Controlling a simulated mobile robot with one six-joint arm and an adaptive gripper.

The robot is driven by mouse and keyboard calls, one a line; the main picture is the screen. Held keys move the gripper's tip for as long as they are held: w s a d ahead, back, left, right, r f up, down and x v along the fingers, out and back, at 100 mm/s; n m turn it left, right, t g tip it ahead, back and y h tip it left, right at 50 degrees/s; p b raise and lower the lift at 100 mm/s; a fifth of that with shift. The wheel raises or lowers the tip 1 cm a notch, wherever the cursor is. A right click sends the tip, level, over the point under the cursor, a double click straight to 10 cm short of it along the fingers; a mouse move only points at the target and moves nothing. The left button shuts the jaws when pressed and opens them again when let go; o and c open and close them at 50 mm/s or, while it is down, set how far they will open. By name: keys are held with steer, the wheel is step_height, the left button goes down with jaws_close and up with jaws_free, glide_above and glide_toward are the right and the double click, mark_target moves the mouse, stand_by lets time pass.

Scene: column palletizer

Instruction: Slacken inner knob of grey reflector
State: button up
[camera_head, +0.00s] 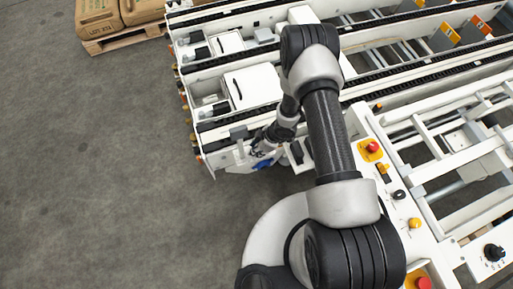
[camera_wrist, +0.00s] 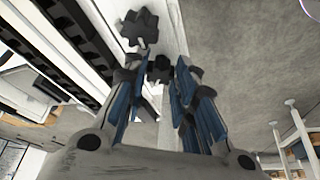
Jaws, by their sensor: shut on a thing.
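Two black lobed knobs show in the wrist view. The nearer knob (camera_wrist: 160,68) sits between the tips of my gripper (camera_wrist: 158,75); the other knob (camera_wrist: 140,27) is beyond it, up and to the left, clear of the fingers. My gripper's blue-padded fingers are closed in on the nearer knob from both sides. In the head view my gripper (camera_head: 262,163) shows only in part, low at the near end of the white conveyor frame, mostly behind my arm. I cannot pick out the grey reflector clearly in either view.
The white conveyor frame (camera_head: 205,158) has long rails and black chains. A control panel with a red button (camera_head: 372,147) and a yellow one (camera_head: 414,223) lies right of my arm. The grey floor at left is clear.

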steer(key=shift+w+r+n+p, duration=0.1)
steer(key=shift+n+p, duration=0.45)
steer(key=shift+n, duration=0.15)
steer(key=shift+w+n+g, duration=0.15)
steer(key=shift+n+g, duration=0.85)
steer(key=shift+n, duration=0.9)
steer(key=o, duration=1.1)
steer(key=v, duration=1.1)
steer(key=shift+d+r, duration=0.2)
steer(key=shift+r, duration=0.15)
steer(key=shift+w, duration=0.1)
